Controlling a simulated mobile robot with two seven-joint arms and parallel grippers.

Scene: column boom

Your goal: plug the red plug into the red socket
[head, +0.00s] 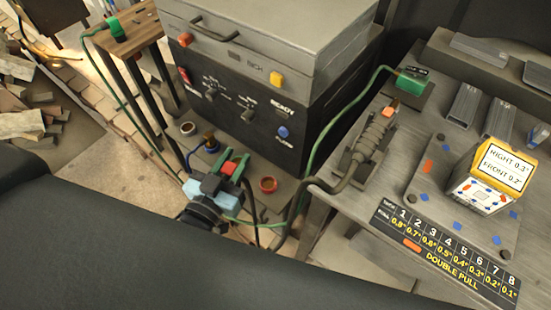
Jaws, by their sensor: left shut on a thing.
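My left gripper (221,181) is low in the middle of the head view and is shut on the red plug (229,168). Only a small red part of the plug shows between green and dark parts; the rest is hidden. The red socket (267,184) is a round red ring on the ledge in front of the machine, a little to the right of the plug. The plug and socket are apart in the picture; the height between them is hard to tell. My right gripper is not in view.
The machine (250,100) rises behind. A green cable (333,122) and a torch (372,137) are at right, by the table with a yellow box (487,183).

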